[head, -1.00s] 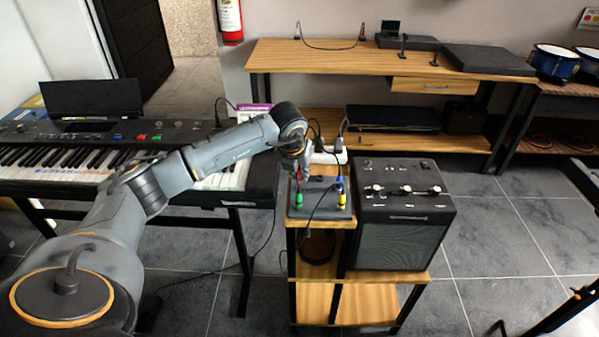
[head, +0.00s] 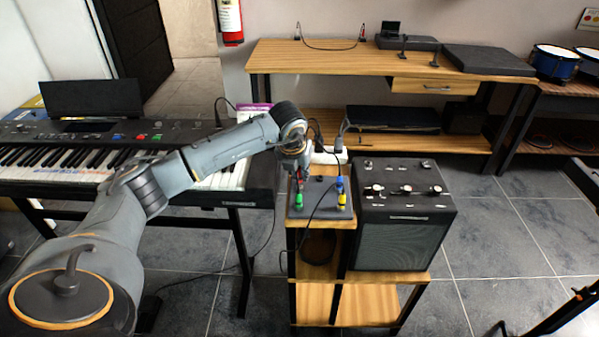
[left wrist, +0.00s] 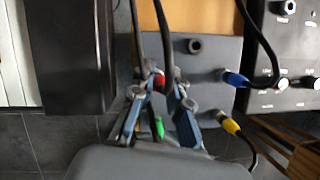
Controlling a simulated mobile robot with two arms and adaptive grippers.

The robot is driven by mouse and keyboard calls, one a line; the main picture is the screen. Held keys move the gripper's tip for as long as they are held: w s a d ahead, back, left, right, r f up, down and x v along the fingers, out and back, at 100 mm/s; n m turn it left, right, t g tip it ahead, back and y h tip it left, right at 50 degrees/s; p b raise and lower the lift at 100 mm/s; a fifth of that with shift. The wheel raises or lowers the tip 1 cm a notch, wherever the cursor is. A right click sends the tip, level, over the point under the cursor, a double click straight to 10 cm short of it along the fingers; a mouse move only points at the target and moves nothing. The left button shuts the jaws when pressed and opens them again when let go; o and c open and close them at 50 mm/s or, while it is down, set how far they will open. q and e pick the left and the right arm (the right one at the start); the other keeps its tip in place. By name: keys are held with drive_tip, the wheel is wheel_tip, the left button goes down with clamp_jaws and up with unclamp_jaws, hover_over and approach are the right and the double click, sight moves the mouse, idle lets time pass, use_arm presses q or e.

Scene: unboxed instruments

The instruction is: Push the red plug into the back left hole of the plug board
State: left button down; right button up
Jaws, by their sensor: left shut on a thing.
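The dark grey plug board (head: 318,208) lies on a small wooden stand. My left gripper (head: 299,178) is over its back left part, pointing down. In the left wrist view my left gripper (left wrist: 161,88) is shut on the red plug (left wrist: 159,81), whose dark cable runs up. Whether its tip is in the hole is hidden by the fingers. The green plug (head: 298,200) is at the board's front left, the blue plug (head: 340,184) at the right and the yellow plug (head: 342,200) in front of it. An empty socket (left wrist: 195,45) shows in the left wrist view. My right gripper is not in view.
A black amplifier (head: 403,215) stands close to the board's right. A keyboard (head: 70,150) is on the left. Dark cables (head: 318,200) cross the board. A wooden bench (head: 330,55) stands behind, and a white power strip (head: 327,157) is behind the board.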

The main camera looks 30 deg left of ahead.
use_arm(q)
drive_tip(key=shift+f+b, duration=1)
drive_tip(key=shift+f, duration=0.25)
drive_tip(key=shift+s, duration=0.1)
idle(0.3)
drive_tip(key=c, duration=1.2)
unclamp_jaws()
drive_tip(key=shift+f, duration=0.1)
